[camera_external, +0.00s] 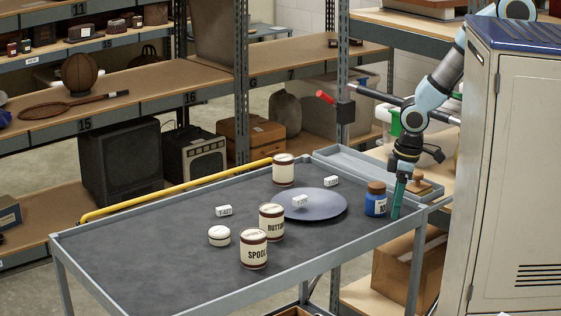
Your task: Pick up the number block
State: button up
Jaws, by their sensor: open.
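Three small white blocks with dark printed marks lie on the grey cart top. One block (223,211) is left of the cans, one (300,201) is on the dark round plate (325,207), and one (331,181) is just behind the plate. The print is too small to read surely, and I cannot tell which one the task means. My gripper (397,207) points down at the cart's right edge, right of the blue jar, apart from all three blocks. It is open, with nothing seen in it; its fingers show edge-on.
A blue jar (375,199) with a brown lid stands close left of my gripper. Cream cans (253,250) (271,222) (283,170) and a low round tin (219,236) stand on the cart (130,250). A tall cabinet (510,180) is at right. The cart's left part is clear.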

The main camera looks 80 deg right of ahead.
jog(key=w+d+r+n+p, duration=0.1)
jog(key=w+d+r+n, duration=0.15)
jog(key=w+d, duration=0.85)
jog(key=n+g+p, duration=0.2)
jog(key=n+p, duration=0.1)
jog(key=n, duration=0.4)
send_over(331, 177)
notch_tip(331, 177, down, 6)
jog(key=shift+w+f, duration=0.1)
jog(key=shift+f, duration=0.1)
jog(key=shift+a+f+p, duration=0.15)
jog(key=shift+f+p, duration=1.35)
jog(key=shift+f, duration=1.55)
grip_shut()
